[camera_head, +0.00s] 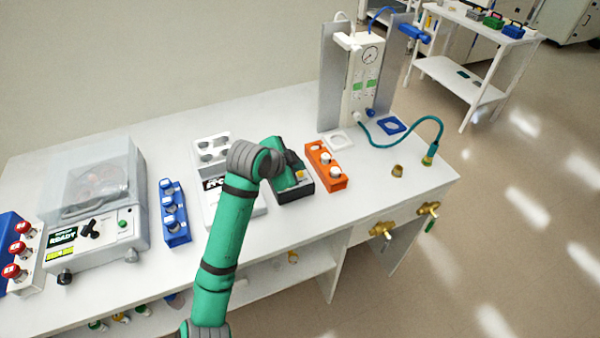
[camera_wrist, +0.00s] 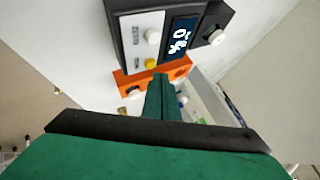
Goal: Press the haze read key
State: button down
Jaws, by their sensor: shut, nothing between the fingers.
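A dark box-shaped instrument (camera_head: 305,188) sits on the bench, partly hidden by my arm. In the wrist view the instrument (camera_wrist: 126,45) shows a pale key panel, a display (camera_wrist: 181,38) with white characters, a white key (camera_wrist: 152,36) and a yellow key (camera_wrist: 151,63). The small key labels cannot be read surely, so I cannot tell which is the haze read key. The yellow key also shows in the head view (camera_head: 299,174). My gripper (camera_wrist: 163,82) is shut and empty, its fingertips just beside the yellow key in the picture; contact cannot be told.
An orange block (camera_head: 326,168) with white-topped vials stands close right of the instrument. A white device (camera_head: 210,152) and a blue vial rack (camera_head: 174,212) are to the left. A gas panel (camera_head: 362,80) with a teal hose stands behind right.

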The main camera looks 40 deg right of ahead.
jog(key=shift+f, duration=0.35)
jog(key=shift+f, duration=0.35)
dwell(0.6)
dwell(0.4)
jog(key=shift+r, duration=0.8)
jog(key=shift+r, duration=0.1)
notch_tip(320, 180, up, 5)
jog(key=shift+f, duration=0.1)
dwell(1.0)
